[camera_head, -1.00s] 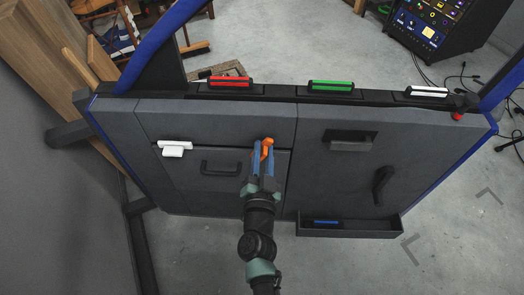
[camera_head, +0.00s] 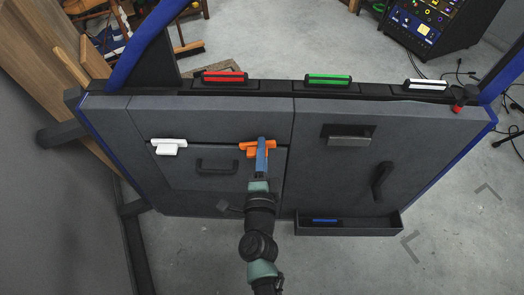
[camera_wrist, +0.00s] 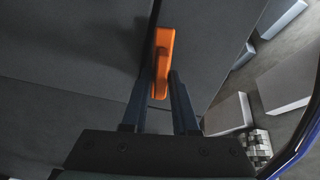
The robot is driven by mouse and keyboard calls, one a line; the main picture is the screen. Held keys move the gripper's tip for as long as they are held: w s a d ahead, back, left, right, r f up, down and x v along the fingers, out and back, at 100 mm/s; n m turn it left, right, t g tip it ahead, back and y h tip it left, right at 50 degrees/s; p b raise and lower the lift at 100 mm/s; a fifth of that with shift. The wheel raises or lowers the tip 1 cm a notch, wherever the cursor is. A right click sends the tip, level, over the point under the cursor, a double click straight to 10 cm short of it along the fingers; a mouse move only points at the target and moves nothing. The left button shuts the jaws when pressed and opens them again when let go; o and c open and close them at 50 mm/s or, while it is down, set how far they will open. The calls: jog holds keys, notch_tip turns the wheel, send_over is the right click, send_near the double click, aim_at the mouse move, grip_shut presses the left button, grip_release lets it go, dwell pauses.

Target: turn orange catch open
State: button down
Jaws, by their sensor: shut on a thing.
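The orange catch (camera_head: 246,147) sits on the grey door panel, left of the middle, at the upper edge of a seamed-off section. Its bar lies crosswise, with orange showing on both sides of my fingers. My gripper (camera_head: 261,144) reaches up from below and is shut on the catch. Its blue fingers appear edge-on in the head view, one largely hiding the other and part of the catch. In the wrist view the orange catch (camera_wrist: 164,45) stands lengthwise between the two dark fingertips (camera_wrist: 160,80).
A white catch (camera_head: 168,146) and a black pull handle (camera_head: 217,166) are to the left. A grey-black recessed handle (camera_head: 349,138), a black crank (camera_head: 382,182) and a tray (camera_head: 350,231) are to the right. Red (camera_head: 222,77), green (camera_head: 328,79) and white (camera_head: 426,84) bars line the top.

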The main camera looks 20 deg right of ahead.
jog(key=shift+f+m, duration=0.15)
jog(key=shift+m, duration=0.75)
jog(key=c, duration=0.9)
grip_release()
jog(key=p+v, duration=0.1)
jog(key=v, duration=1.2)
